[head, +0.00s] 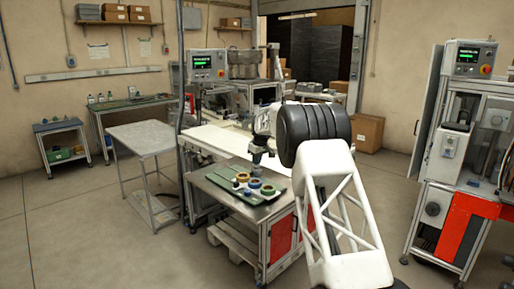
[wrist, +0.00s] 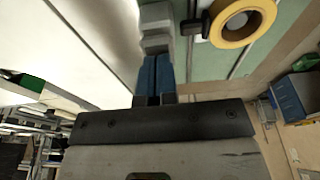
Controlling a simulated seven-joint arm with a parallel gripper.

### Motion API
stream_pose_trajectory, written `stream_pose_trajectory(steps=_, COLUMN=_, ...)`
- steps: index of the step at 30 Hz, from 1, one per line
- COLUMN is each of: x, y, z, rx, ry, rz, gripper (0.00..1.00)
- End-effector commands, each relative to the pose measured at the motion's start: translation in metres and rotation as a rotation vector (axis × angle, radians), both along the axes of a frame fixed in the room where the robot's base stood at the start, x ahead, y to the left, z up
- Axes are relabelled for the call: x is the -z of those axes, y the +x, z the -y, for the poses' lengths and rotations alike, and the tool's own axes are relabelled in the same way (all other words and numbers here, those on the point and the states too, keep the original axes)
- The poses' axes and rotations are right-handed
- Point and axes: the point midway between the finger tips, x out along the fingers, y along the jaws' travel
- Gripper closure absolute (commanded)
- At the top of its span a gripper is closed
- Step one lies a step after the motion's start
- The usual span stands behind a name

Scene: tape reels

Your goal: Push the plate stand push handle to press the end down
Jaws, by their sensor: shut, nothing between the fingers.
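My gripper (head: 257,168) points down over the back part of the workbench in the head view. In the wrist view its blue fingers (wrist: 155,78) are together, with nothing between them. A pale grey stepped piece (wrist: 156,38) is in line with the fingertips; I cannot tell whether it belongs to the fingers or to the stand. A yellow tape reel (wrist: 242,20) lies right of the fingers, with a small dark block (wrist: 196,24) beside it. The green tray (head: 270,200) holds several tape reels, including a yellow-rimmed one (head: 268,189). I cannot make out the push handle for certain.
The workbench (head: 218,184) has bare metal left of the tray. A white worktop (head: 215,139) adjoins it behind. An empty grey table (head: 140,136) stands to the left. A machine with a red panel (head: 470,205) stands at the right.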

Motion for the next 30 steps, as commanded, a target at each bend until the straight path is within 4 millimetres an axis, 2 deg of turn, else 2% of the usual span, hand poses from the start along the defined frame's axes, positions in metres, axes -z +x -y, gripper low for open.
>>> stream_pose_trajectory(steps=1, x=0.005, y=-0.001, z=0.000, rx=0.000, ry=-0.001, rz=-0.006, gripper=1.00)
stream_pose_trajectory(steps=11, x=0.002, y=0.000, z=0.000, rx=0.000, ry=-0.001, rz=-0.006, gripper=1.00)
stream_pose_trajectory(steps=30, x=-0.046, y=0.000, z=0.000, rx=0.000, ry=0.000, rz=-0.001, gripper=1.00)
